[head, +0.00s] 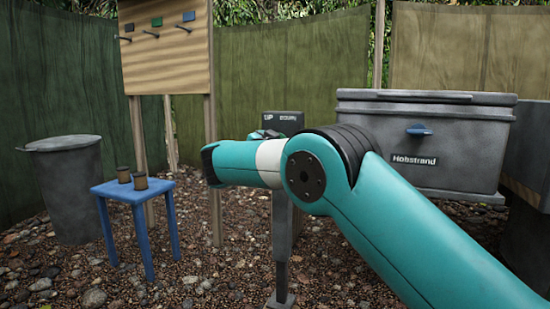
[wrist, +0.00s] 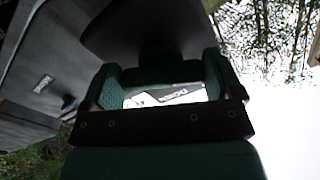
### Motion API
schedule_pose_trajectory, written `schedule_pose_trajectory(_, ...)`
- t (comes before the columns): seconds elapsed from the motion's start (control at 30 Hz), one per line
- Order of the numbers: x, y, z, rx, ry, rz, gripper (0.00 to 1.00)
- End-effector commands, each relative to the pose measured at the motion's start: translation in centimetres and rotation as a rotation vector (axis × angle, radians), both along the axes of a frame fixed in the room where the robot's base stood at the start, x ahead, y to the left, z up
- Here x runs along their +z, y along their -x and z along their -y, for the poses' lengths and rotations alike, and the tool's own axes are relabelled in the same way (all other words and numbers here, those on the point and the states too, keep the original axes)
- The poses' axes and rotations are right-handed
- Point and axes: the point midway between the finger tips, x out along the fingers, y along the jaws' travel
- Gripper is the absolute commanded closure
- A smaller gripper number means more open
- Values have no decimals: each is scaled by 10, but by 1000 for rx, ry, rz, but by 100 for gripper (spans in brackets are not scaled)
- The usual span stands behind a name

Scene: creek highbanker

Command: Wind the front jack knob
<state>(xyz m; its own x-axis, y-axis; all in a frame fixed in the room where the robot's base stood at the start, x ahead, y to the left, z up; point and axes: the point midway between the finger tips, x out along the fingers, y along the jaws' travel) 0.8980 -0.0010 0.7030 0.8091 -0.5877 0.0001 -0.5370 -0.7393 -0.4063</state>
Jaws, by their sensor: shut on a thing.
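The front jack is a grey post (head: 282,235) on a small foot, with a dark UP/DOWN plate (head: 283,123) at its top. In the wrist view a dark, wide knob (wrist: 145,28) narrows to a neck between the two teal fingers. My gripper (wrist: 160,66) is shut on this knob. The plate's lettering shows pale and washed out through the gap in the gripper. In the head view my arm hides most of the gripper and the knob; only a bit of teal shows beside the plate.
A grey Hobstrand box (head: 425,145) with a blue latch stands right of the jack. At left are a blue stool (head: 135,192) with two brown cups, a grey lidded bin (head: 68,190) and a wooden pegboard (head: 165,45). The ground is gravel.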

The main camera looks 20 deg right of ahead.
Motion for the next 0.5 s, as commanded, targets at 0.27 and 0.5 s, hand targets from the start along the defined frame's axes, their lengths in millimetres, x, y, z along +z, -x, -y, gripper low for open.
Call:
schedule_pose_trajectory(0.27, -7, 0, -2, 1, -214, 151, 39)
schedule_pose_trajectory(0.5, -5, -1, -3, 1, -399, 285, 39)
